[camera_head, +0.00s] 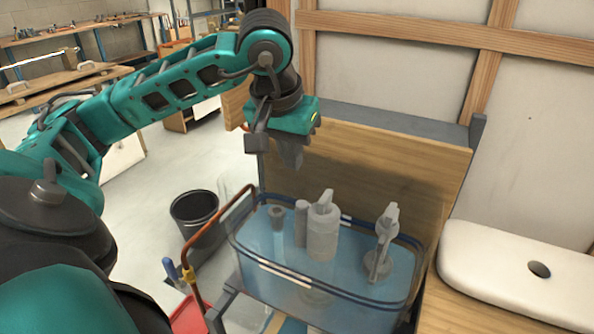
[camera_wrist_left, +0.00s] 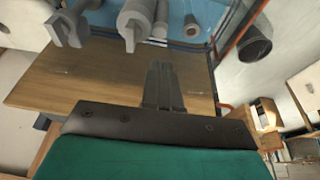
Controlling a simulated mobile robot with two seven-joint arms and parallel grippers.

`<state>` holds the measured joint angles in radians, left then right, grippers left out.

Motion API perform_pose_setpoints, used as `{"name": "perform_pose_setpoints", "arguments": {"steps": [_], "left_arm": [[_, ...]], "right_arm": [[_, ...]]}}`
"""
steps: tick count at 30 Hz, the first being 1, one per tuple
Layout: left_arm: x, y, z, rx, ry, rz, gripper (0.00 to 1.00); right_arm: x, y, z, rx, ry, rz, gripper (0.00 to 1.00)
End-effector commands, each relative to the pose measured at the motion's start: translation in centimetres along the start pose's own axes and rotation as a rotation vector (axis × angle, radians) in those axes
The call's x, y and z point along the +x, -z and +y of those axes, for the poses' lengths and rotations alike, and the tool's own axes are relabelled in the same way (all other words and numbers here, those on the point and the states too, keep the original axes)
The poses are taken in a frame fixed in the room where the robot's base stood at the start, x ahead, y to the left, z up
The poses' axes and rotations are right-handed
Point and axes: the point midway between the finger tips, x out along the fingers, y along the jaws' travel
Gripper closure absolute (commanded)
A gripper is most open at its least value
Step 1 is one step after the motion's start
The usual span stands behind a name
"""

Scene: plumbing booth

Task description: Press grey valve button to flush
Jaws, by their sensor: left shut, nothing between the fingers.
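A clear tank (camera_head: 300,285) with blue-tinted water stands in front of a wooden panel. Inside it is a light grey flush valve (camera_head: 322,235), a wide upright cylinder whose grey top (camera_head: 326,198) shows above the tank's rim. A second grey fitting (camera_head: 380,255) stands to its right. My left gripper (camera_head: 291,162) points down, shut and empty, above and behind the tank, up and left of the valve top and apart from it. In the left wrist view the shut fingers (camera_wrist_left: 163,85) show below the valve (camera_wrist_left: 136,18). My right gripper is out of view.
A copper pipe (camera_head: 212,220) runs along the tank's left side. A wooden panel (camera_head: 400,160) stands behind the tank. A white lid (camera_head: 500,275) with a hole lies at right. A black bucket (camera_head: 194,210) stands on the floor at left.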

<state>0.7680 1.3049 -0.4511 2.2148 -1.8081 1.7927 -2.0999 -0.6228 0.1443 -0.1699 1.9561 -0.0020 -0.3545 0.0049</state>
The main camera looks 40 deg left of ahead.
Motion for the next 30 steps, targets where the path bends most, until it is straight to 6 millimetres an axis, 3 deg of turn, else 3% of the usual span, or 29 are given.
{"name": "perform_pose_setpoints", "arguments": {"steps": [3,7,30], "left_arm": [[-1.7,0.1,0.0,0.0,-0.001,0.004,1.0],[-2.4,0.1,0.0,0.0,0.0,0.002,1.0],[-2.5,0.1,0.0,0.0,0.0,0.002,1.0]], "right_arm": [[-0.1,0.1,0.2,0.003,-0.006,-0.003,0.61],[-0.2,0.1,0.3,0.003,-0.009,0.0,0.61],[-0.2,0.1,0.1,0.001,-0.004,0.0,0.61]]}}
